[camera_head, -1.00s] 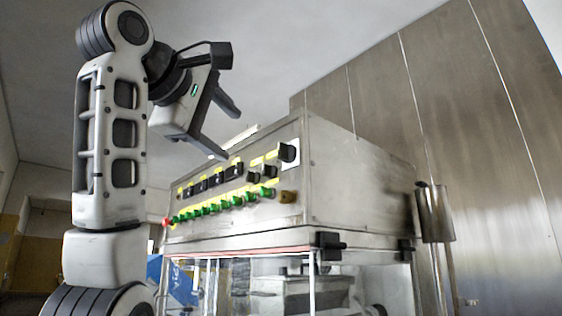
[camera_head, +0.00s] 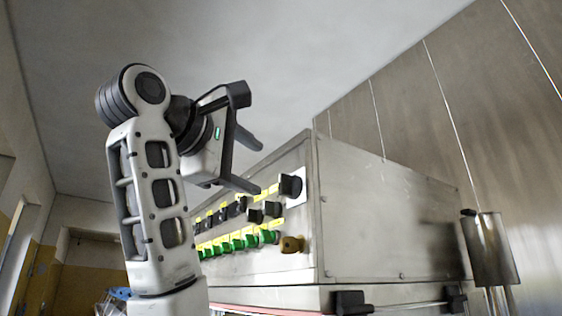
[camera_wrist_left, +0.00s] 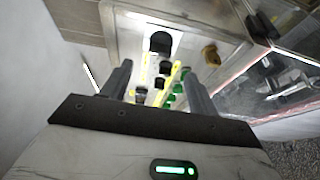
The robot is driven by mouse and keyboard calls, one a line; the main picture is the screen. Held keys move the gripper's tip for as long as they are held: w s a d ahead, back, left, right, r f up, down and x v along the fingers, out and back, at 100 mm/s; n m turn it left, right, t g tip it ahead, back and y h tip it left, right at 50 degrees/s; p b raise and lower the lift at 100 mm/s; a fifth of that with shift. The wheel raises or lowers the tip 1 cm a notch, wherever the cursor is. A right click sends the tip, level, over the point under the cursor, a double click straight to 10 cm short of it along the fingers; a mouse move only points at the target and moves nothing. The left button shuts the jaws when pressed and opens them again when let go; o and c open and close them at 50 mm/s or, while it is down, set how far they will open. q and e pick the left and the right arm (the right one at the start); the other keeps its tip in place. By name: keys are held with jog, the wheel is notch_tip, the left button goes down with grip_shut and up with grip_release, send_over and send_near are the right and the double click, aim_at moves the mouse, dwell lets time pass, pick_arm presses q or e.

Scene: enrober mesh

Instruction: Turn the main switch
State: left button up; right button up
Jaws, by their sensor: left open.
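The main switch (camera_head: 290,187) looks like the large black knob on a white plate at the right end of the steel machine's control panel. It also shows in the left wrist view (camera_wrist_left: 160,42), ahead of the fingers. My left gripper (camera_head: 258,168) is open and empty, up and left of the knob in the head view, apart from it. In the left wrist view my left gripper (camera_wrist_left: 158,70) has its two fingers spread, with the panel controls showing between them. My right gripper is in neither view.
Smaller black knobs (camera_head: 256,215) and a row of green buttons (camera_head: 250,241) fill the panel. A brownish-yellow knob (camera_head: 292,244) sits below the switch. A steel cylinder (camera_head: 490,248) stands at the right. The space above the machine is clear.

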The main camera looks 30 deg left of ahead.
aim_at(281, 184)
pick_arm(q)
jog(key=w+p, duration=0.4)
jog(key=w, duration=0.5)
jog(key=shift+w+a, duration=0.1)
jog(key=shift+w, duration=0.05)
jog(key=shift+f, duration=0.1)
jog(key=c, duration=1)
